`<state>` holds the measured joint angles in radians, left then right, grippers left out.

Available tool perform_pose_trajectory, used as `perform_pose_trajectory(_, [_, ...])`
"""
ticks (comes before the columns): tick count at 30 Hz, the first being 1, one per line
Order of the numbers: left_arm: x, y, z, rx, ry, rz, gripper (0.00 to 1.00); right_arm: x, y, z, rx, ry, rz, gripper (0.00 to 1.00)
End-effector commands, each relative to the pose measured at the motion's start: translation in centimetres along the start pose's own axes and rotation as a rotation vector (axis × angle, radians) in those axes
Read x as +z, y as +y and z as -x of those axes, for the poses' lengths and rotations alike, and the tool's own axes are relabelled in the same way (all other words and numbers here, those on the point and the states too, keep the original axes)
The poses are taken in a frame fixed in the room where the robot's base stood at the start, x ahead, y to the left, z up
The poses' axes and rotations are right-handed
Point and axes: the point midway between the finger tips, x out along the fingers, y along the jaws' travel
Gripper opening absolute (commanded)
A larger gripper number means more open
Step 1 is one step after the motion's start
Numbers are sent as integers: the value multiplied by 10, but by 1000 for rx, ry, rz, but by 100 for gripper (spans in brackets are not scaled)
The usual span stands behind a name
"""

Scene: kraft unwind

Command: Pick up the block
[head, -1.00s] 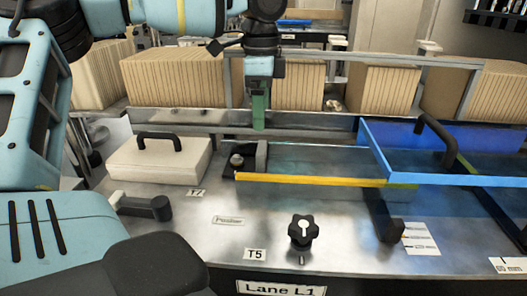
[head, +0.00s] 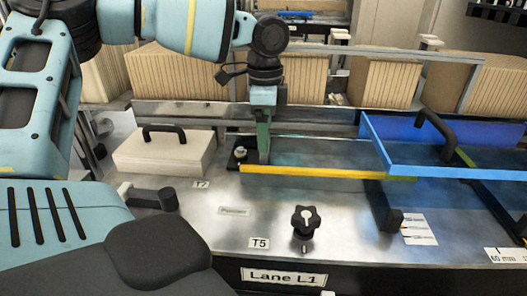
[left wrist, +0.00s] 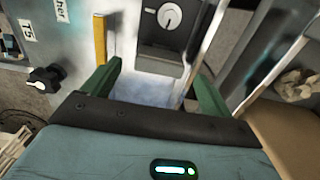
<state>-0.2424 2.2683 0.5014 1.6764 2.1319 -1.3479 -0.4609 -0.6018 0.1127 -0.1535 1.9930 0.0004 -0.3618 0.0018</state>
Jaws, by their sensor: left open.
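The likeliest block is a small dark block (head: 238,158) with a silver knob, on the metal table at the left end of a yellow strip. In the left wrist view a dark block (left wrist: 160,36) with a round dial lies just beyond and between the fingertips. I cannot tell whether the fingers touch it. My left gripper (head: 263,145) points down with green fingers, right beside the block in the head view, hiding part of it. In the left wrist view the left gripper (left wrist: 157,78) is open, with nothing clearly held. My right gripper is not in view.
A white box (head: 150,158) with a black handle stands to the left. The yellow strip (head: 315,171) runs right to a blue frame (head: 460,172). A black star knob (head: 305,220) stands in front. Brown card stacks (head: 380,80) line the back behind a metal rail.

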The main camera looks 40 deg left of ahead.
Motion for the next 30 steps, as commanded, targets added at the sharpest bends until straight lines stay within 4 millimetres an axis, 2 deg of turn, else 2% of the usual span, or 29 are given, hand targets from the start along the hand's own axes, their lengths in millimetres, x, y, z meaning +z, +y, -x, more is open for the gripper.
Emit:
perform_pose_trajectory(4, [0,0,-11,2,-1,0,85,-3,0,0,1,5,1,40])
perform_pose_trajectory(11, [0,0,-12,1,0,0,85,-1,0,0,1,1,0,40])
perform_pose_trajectory(22, [0,0,-12,1,0,0,37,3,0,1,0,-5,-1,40])
perform_pose_trajectory(30, [0,0,-11,0,1,0,36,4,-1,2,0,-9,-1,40])
